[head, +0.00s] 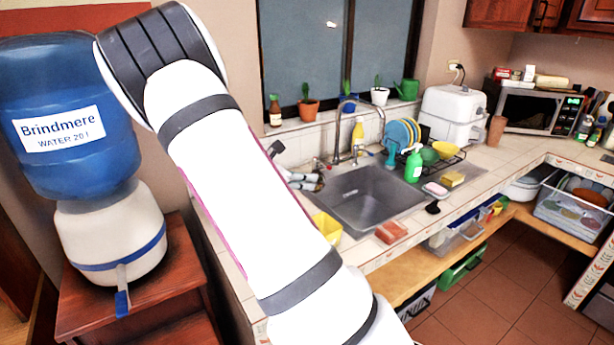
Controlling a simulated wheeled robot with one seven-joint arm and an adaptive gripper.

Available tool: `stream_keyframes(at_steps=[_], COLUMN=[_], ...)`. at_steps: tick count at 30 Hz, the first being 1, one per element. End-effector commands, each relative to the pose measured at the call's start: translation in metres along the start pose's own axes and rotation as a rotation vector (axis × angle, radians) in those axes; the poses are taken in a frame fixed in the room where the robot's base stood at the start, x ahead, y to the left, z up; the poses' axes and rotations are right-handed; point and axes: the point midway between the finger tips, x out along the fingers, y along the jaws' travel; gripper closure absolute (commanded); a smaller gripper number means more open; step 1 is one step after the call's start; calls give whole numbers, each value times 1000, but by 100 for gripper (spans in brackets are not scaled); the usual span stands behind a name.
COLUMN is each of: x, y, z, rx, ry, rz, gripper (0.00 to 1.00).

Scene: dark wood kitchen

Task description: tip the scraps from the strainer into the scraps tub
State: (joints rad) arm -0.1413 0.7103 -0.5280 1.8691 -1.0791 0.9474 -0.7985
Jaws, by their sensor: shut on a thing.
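My gripper (305,182) shows small beside my white forearm, over the left edge of the sink. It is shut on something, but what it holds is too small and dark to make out. I cannot pick out the strainer or any scraps for sure. A yellow tub (327,229) stands on the counter in front of the sink's left side, partly hidden behind my arm. It may be the scraps tub; its inside is barely visible. My gripper is above and behind this tub, apart from it.
The grey sink (372,200) is empty where it shows. A reddish brick-like block (391,232), a small black item (433,207), a sponge (451,179) and a green bottle (413,166) stand around it. A dish rack (440,160) is behind. A blue water jug (62,115) stands left.

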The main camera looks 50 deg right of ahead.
Motion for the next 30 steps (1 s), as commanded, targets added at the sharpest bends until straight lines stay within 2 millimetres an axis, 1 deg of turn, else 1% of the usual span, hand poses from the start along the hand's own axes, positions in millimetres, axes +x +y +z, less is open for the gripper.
stream_keyframes(at_steps=[1, 6, 18, 24, 30], x=[-1, -1, 10, 14, 14], y=[2, 3, 2, 2, 0], z=[-8, -20, -35, -40, -40], rx=[-12, -9, -4, -1, 2], ry=[-64, -271, -649, -773, -817], rz=[3, 1, -1, -2, -1], gripper=[100, 100, 100, 100, 100])
